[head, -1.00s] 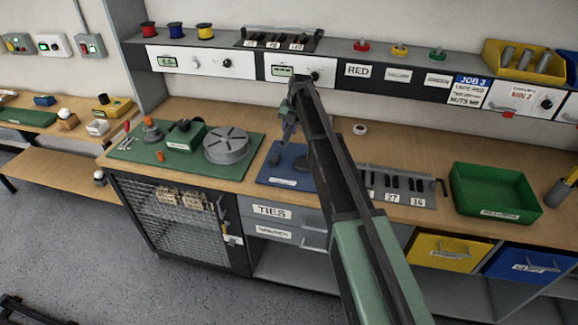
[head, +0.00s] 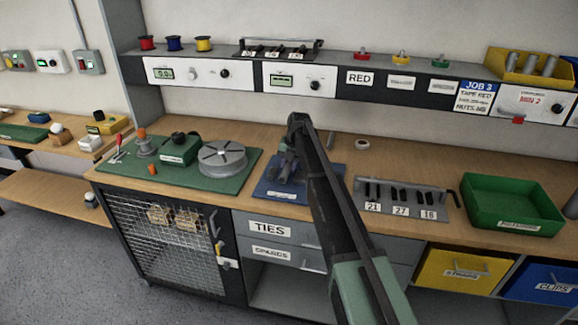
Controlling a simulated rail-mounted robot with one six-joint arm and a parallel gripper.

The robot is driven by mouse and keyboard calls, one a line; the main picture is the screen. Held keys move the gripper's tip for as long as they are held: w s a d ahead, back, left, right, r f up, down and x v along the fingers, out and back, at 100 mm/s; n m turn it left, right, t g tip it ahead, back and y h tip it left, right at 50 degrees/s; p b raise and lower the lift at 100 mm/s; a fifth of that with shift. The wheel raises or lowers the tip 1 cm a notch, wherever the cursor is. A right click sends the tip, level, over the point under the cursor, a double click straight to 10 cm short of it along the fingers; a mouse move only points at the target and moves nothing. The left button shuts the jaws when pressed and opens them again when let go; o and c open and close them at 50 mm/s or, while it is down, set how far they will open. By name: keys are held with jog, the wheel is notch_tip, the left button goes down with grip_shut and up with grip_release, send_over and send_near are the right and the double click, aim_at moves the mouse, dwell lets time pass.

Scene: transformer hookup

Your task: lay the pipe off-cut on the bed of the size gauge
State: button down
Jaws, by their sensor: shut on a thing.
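My gripper (head: 287,178) is low over the blue plate (head: 268,191) at the middle of the bench. It is shut on a small grey piece that looks like the pipe off-cut, but jaws and piece blur together. I take the blue plate with its dark fittings to be the size gauge; its bed is mostly hidden by my gripper and arm. I cannot tell whether the piece touches the bed.
A green board (head: 215,185) with a round grey reel (head: 222,160) lies left of the plate. A rack of numbered tools (head: 405,203) and a green tray (head: 510,208) stand to the right. The shelf (head: 345,62) overhangs the back. A tape roll (head: 362,144) lies behind my arm.

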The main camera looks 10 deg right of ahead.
jog(key=shift+f+b, duration=0.4)
jog(key=shift+f, duration=0.05)
jog(key=c, duration=0.8)
grip_release()
notch_tip(320, 180, up, 13)
jog(key=s+d+p, duration=0.1)
jog(key=d+p, duration=0.1)
jog(key=p, duration=1.2)
jog(key=s+m, duration=1)
jog(key=s, duration=0.3)
jog(key=s+a+m+h, duration=0.1)
jog(key=s+m, duration=0.9)
jog(key=s, duration=0.4)
jog(key=s+a+m+h+b, duration=0.1)
jog(key=s+m, duration=1)
jog(key=s, duration=0.3)
jog(key=shift+s+f+g, duration=0.1)
jog(key=shift+f+g, duration=0.05)
jog(key=shift+g, duration=0.25)
